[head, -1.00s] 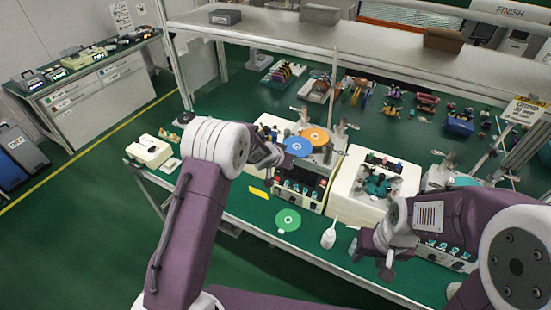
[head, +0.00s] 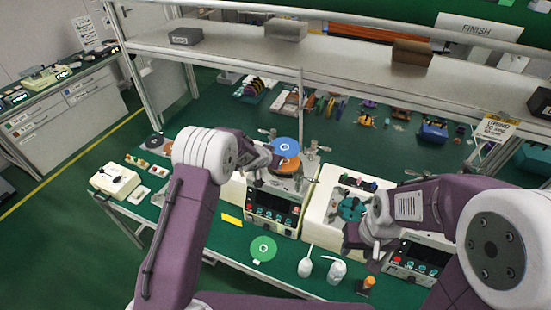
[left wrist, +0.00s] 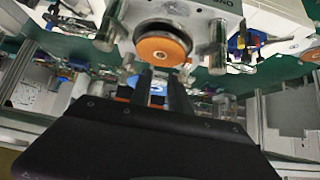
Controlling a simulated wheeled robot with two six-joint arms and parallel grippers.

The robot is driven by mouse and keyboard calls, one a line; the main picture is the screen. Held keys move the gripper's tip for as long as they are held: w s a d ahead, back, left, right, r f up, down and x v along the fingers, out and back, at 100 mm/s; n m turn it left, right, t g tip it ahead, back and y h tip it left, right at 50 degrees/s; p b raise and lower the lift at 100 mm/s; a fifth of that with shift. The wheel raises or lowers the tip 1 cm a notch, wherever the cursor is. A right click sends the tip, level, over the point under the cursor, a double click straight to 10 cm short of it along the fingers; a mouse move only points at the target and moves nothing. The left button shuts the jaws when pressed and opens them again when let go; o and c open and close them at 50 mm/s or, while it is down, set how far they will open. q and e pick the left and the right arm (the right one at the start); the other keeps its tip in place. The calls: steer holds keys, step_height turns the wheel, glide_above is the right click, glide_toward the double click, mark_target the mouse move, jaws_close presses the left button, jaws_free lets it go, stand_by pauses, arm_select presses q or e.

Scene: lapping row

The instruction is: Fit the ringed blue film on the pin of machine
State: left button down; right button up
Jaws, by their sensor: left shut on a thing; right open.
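The blue film (head: 285,146), a round disc with a pale ring at its centre, is up over the back of the left machine (head: 273,208). It partly shows between my left fingers in the left wrist view (left wrist: 155,88). My left gripper (head: 277,163) is shut on it. An orange disc (head: 290,166) lies on the machine, just in front of the blue film in the head view; the left wrist view shows an orange disc (left wrist: 161,49) on a round plate past my fingertips. I cannot make out the pin. My right gripper (head: 372,252) is open and empty.
A green disc (head: 263,249) lies on the bench front, with a yellow card (head: 232,219) behind it. White bottles (head: 305,266) stand right of it, near my right gripper. A second machine (head: 345,205) stands to the right. A grey shelf (head: 330,52) crosses above the bench.

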arm_select(q)
steer(key=f+b, duration=0.2)
steer(key=w+f+b, duration=0.1)
steer(key=f+b, duration=0.1)
steer(key=f, duration=0.1)
steer(key=shift+w+d+f, duration=0.15)
steer(key=shift+d+f, duration=0.05)
steer(key=shift+f, duration=0.05)
steer(key=shift+s+f+b, duration=0.25)
steer(key=shift+f+b, duration=0.1)
steer(key=shift+b, duration=0.25)
steer(key=shift+w+f, duration=0.2)
steer(key=shift+w, duration=0.15)
arm_select(e)
steer(key=f, duration=0.2)
steer(key=w+f, duration=0.1)
steer(key=f, duration=0.2)
steer(key=shift+w+d+f, duration=0.25)
steer(key=shift+w+f, duration=0.05)
arm_select(q)
steer(key=shift+s+r, duration=0.15)
steer(key=shift+s, duration=0.1)
arm_select(e)
steer(key=shift+s+r, duration=0.15)
steer(key=shift+s, duration=0.1)
arm_select(q)
steer(key=shift+w, duration=0.15)
arm_select(e)
steer(key=shift+w, duration=0.15)
